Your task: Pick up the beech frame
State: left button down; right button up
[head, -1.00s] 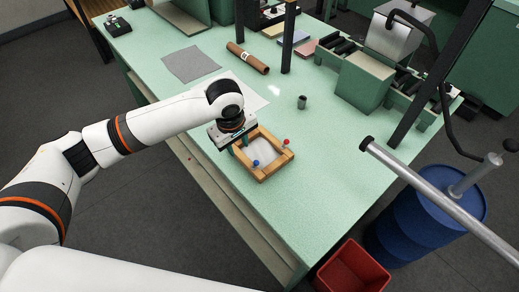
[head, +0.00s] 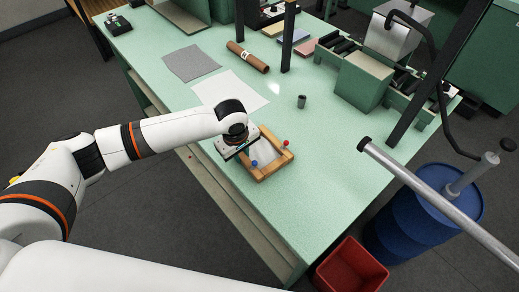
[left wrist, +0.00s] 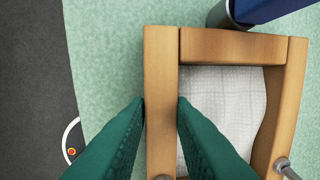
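The beech frame (head: 268,172) lies on the green table in the head view, with a pale cloth (left wrist: 225,100) inside it. A blue knob (head: 254,163) and a red knob (head: 286,143) sit on it. My left gripper (head: 245,152) is over its left side. In the left wrist view, the two green fingers (left wrist: 161,100) straddle the frame's left rail (left wrist: 162,65), with no clear gap between the tips and the wood. The gripper looks shut on that rail. The frame shows no clear lift. My right gripper is not in view.
A white sheet (head: 230,90), a grey sheet (head: 190,63), a brown roll (head: 248,57) and a small dark cup (head: 301,101) lie or stand farther back. A red bin (head: 350,272) and a blue drum (head: 425,215) stand off the table's right side. The table right of the frame is clear.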

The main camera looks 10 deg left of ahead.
pick_arm(q)
jog(key=shift+r, duration=0.15)
notch_tip(320, 180, up, 10)
jog(key=b, duration=0.1)
dwell(0.5)
jog(key=shift+f+b, duration=0.3)
jog(key=shift+f, duration=0.85)
jog(key=shift+f+b, duration=0.65)
jog(key=shift+f, duration=3.45)
